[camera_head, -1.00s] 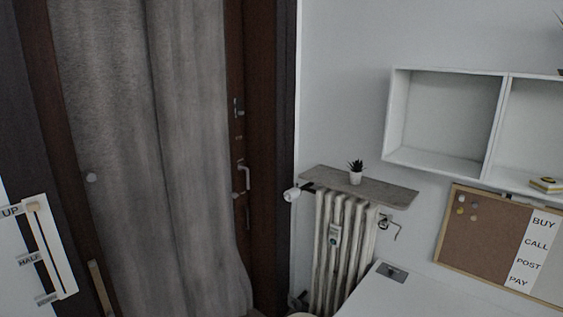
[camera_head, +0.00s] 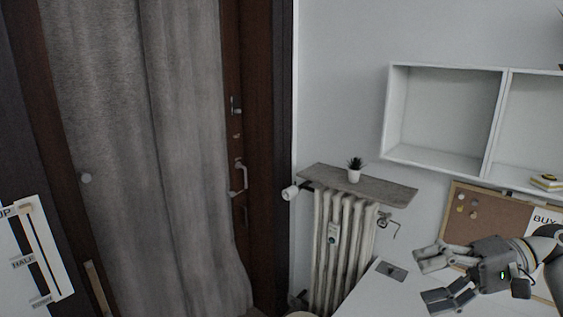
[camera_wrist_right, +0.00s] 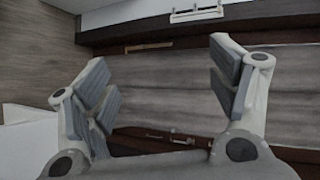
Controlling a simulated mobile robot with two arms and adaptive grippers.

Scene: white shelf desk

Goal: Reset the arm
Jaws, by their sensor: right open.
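My right gripper (camera_head: 436,279) is at the lower right of the head view, in front of the cork board and above the white desk. Its fingers point left and are spread apart with nothing between them. In the right wrist view the two fingers (camera_wrist_right: 160,95) also stand wide apart and empty. My left gripper is in neither view.
The white desk (camera_head: 372,294) is below the gripper. A cork board (camera_head: 483,222) and white wall shelves (camera_head: 440,165) are behind it. A radiator (camera_head: 340,245) under a small shelf with a potted plant (camera_head: 355,170) stands left of the desk. A curtained door (camera_head: 160,150) is at left.

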